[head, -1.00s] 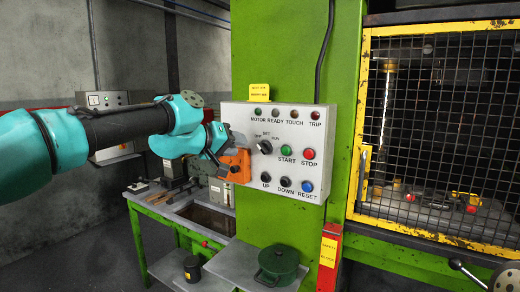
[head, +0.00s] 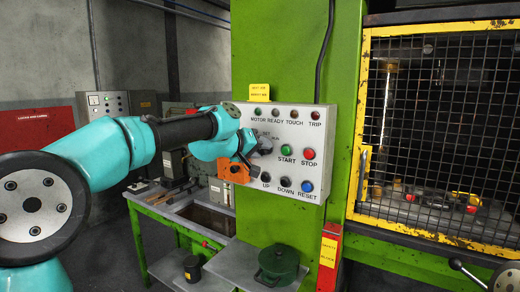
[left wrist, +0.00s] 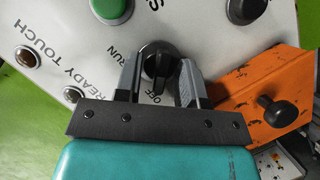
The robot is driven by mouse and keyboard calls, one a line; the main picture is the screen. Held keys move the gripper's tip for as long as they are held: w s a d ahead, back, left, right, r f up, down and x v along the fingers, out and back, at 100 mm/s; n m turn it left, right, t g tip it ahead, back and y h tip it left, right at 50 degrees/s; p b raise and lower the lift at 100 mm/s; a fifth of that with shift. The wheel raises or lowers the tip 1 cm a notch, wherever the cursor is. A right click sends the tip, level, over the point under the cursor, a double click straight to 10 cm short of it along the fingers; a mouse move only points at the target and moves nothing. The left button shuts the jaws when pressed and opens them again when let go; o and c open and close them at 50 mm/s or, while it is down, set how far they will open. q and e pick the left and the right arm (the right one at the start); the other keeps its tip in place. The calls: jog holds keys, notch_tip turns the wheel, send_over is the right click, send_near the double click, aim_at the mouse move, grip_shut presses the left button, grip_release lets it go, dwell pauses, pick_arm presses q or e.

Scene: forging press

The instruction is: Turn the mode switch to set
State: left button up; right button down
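The black mode switch (left wrist: 158,62) is a rotary knob on the grey control panel (head: 313,186). In the left wrist view, OFF and RUN labels show beside it, and the SET label is not visible there. Its narrow grip runs roughly up and down in that view; which label it points to is unclear. My left gripper (left wrist: 159,80) is open, with one finger on either side of the knob and the narrow grip between them. In the head view, my left gripper (head: 256,150) is at the panel and partly hides the knob. My right gripper is not in view.
Green START (head: 287,151) and red STOP (head: 309,154) buttons sit right of the switch. An orange block with a black knob (head: 235,172) adjoins the panel's lower left, close to my gripper. A yellow-framed mesh guard (head: 440,130) stands at right.

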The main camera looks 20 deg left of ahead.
pick_arm(q)
jog(key=c, duration=0.5)
jog(key=shift+m, duration=0.3)
jog(key=shift+d+m+y, duration=0.15)
jog(key=shift+m+y, duration=0.55)
jog(key=shift+m, duration=0.3)
jog(key=shift+s+m+y, duration=0.1)
jog(key=shift+m+y, duration=1)
jog(key=shift+m, duration=0.7)
jog(key=o, duration=0.6)
jog(key=shift+c, duration=0.2)
